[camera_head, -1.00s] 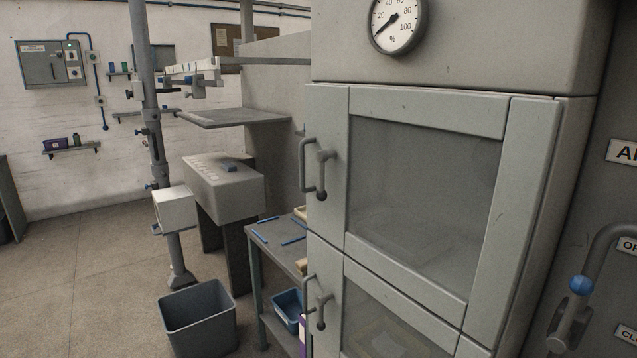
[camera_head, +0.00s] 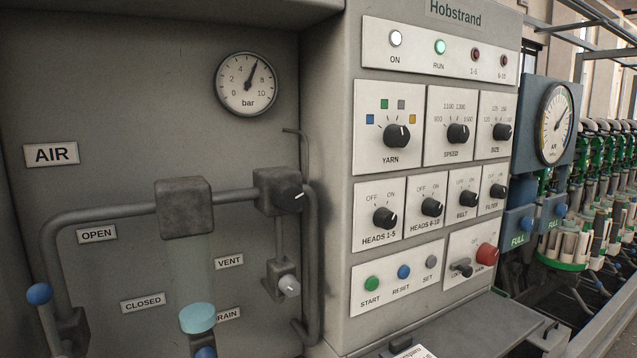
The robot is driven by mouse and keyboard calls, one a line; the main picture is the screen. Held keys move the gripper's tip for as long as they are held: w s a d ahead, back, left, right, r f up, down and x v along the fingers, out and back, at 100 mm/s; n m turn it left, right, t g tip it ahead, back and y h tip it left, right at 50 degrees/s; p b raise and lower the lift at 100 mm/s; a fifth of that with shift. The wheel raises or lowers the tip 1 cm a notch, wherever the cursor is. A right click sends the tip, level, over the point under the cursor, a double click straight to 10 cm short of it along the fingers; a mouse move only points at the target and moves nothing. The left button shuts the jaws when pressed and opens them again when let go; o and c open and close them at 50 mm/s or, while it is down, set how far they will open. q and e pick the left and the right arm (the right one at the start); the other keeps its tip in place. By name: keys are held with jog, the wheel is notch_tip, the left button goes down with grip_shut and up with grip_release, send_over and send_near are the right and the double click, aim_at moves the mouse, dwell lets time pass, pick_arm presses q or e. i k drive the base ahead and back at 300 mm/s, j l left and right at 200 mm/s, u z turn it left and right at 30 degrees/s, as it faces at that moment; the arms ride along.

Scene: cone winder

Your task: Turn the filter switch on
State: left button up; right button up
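The filter switch (camera_head: 497,191) is a small black rotary knob on a white plate marked FILTER. It is the rightmost knob in the row with HEADS 1-5, HEADS 6-10 and BELT on the grey Hobstrand control panel. Its white pointer mark is too small to read surely against OFF and ON. The belt knob (camera_head: 468,198) is just left of it. Neither of my grippers shows in the head view, and nothing covers the switch.
Above the row are the yarn (camera_head: 396,136), speed (camera_head: 457,133) and size (camera_head: 501,132) knobs. A red main knob (camera_head: 487,255) is below. Air pipes with valves (camera_head: 184,208) and a pressure gauge (camera_head: 246,84) stand left. A grey ledge (camera_head: 470,325) juts out below the panel.

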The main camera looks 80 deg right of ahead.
aim_at(498, 191)
jog(key=z, duration=3.55)
